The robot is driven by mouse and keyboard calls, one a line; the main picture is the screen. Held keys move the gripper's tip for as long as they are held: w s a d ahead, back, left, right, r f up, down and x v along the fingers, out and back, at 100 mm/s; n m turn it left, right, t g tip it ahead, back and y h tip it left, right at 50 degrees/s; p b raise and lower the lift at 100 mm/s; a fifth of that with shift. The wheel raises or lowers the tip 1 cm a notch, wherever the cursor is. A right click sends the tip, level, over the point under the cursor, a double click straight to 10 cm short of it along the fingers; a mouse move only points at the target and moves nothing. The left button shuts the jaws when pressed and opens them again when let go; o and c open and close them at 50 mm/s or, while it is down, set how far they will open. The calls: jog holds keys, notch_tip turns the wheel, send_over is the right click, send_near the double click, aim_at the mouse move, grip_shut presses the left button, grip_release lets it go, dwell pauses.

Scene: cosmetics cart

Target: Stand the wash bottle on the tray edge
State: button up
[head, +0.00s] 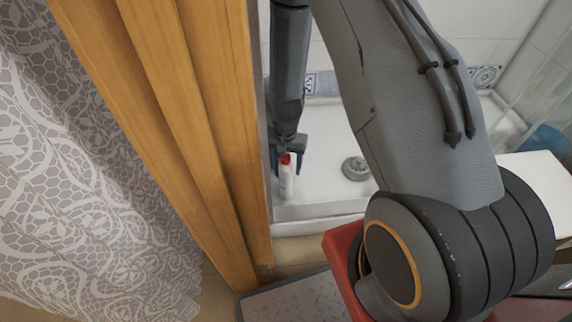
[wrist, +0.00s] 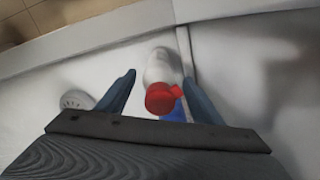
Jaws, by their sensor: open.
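The wash bottle (head: 287,180) is white with a red cap and looks upright in the head view, near the wooden frame. In the wrist view the white bottle (wrist: 163,66) shows with its red cap nearest the camera. The white shower tray (head: 325,190) has a raised front edge (head: 320,211), which crosses the top of the wrist view (wrist: 90,38). My gripper (wrist: 160,78) is open, with one blue finger on each side of the bottle in the picture. I cannot tell whether either finger touches it. In the head view my gripper (head: 288,146) is at the cap, partly hiding it.
A wooden door frame (head: 190,130) stands close left of my arm, with a patterned curtain (head: 80,180) beyond it. A round drain cover (head: 356,168) lies right of the bottle. A blue patch (wrist: 175,113) shows beside the cap. A white surface (head: 540,180) is at right.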

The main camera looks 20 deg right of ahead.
notch_tip(320, 180, up, 12)
jog(key=p, duration=0.3)
jog(key=shift+r+p, duration=0.15)
jog(key=shift+p, duration=0.2)
